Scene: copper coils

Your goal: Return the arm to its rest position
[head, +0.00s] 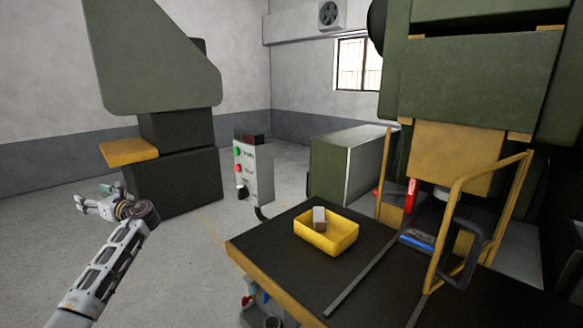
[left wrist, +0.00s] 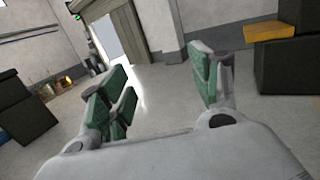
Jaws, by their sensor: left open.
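My left arm comes in from the lower left of the head view. Its gripper (head: 92,206) is out over bare floor, well left of the dark table, and touches nothing there. The left wrist view shows the gripper (left wrist: 158,85) with its two green-padded fingers spread wide and nothing between them. Beyond the fingers are floor, a wall and a doorway. My right gripper is not seen in either view.
A dark green machine (head: 160,65) stands beyond my left gripper. Floor between is clear.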

